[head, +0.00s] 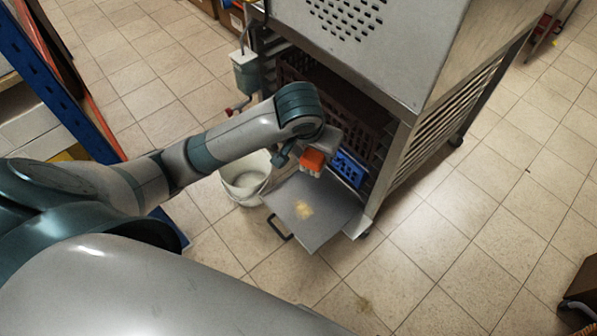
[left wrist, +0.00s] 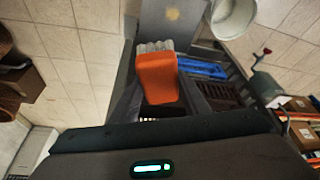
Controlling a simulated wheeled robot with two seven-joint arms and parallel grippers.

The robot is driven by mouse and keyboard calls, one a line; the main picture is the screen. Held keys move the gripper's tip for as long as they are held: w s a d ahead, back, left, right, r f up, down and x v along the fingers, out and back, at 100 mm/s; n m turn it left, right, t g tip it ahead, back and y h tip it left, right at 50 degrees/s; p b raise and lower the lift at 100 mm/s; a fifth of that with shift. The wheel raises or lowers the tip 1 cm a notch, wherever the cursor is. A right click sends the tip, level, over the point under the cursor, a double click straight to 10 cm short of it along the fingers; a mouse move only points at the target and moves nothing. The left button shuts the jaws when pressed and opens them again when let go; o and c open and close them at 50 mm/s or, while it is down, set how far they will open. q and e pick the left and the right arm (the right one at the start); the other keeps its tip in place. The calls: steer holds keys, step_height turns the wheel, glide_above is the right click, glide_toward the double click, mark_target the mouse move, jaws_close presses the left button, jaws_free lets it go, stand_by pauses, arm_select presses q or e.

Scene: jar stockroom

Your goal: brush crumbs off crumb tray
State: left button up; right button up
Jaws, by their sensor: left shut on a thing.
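The crumb tray (head: 322,222) is a flat grey metal sheet with a dark handle, sticking out low from the metal rack. A pale yellowish patch of crumbs (head: 304,210) lies near its middle; it also shows in the left wrist view (left wrist: 172,14). My left gripper (head: 317,150) is shut on an orange brush (head: 312,160) with pale bristles. In the left wrist view the orange brush block (left wrist: 157,76) sits between the fingers, bristles (left wrist: 155,46) pointing toward the tray. The brush is at the tray's rack-side end; whether the bristles touch it I cannot tell. My right gripper is not in view.
A white bucket (head: 240,190) stands on the floor left of the tray. A blue crate (head: 348,168) and a dark red crate (head: 300,70) sit in the metal rack (head: 395,170). A blue shelf upright (head: 50,80) is at far left.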

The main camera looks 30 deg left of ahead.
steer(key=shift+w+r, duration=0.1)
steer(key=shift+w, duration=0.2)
